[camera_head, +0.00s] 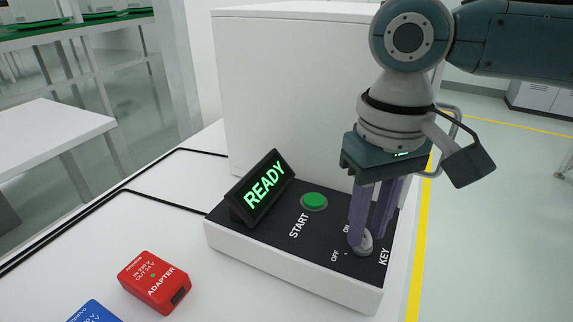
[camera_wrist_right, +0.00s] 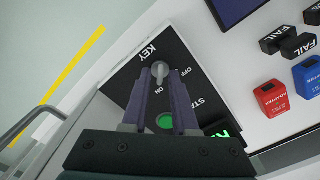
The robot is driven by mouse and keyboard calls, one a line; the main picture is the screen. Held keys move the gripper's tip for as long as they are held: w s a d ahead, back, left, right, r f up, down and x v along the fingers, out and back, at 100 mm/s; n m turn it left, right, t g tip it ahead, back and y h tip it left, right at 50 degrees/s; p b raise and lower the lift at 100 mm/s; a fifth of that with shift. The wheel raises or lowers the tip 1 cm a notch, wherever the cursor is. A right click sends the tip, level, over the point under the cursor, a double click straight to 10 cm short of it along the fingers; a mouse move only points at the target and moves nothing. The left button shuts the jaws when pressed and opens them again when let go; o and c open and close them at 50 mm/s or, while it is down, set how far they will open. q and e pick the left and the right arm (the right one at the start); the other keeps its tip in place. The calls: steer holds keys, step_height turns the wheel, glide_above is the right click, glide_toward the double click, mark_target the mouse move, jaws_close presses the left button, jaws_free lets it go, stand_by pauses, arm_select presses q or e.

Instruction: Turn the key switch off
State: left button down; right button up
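The key switch (camera_head: 362,243) is a small grey knob on the black top of the control box, beside the labels ON, OFF and KEY. In the right wrist view the key switch (camera_wrist_right: 160,70) shows between my fingertips, its handle nearer the ON label. My right gripper (camera_head: 368,238) points down at it, with its two purple fingers apart on either side of the knob. In the right wrist view my right gripper (camera_wrist_right: 161,75) shows a gap about as wide as the knob; I cannot tell whether the fingers touch it. My left gripper is out of view.
A green START button (camera_head: 314,201) and a tilted display (camera_head: 264,187) reading READY in green are on the same box. A red adapter (camera_head: 154,283) and a blue one (camera_head: 94,312) lie at the left. Black FAIL blocks (camera_wrist_right: 299,46) show in the wrist view.

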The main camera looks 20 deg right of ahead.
jaws_close()
stand_by(0.4)
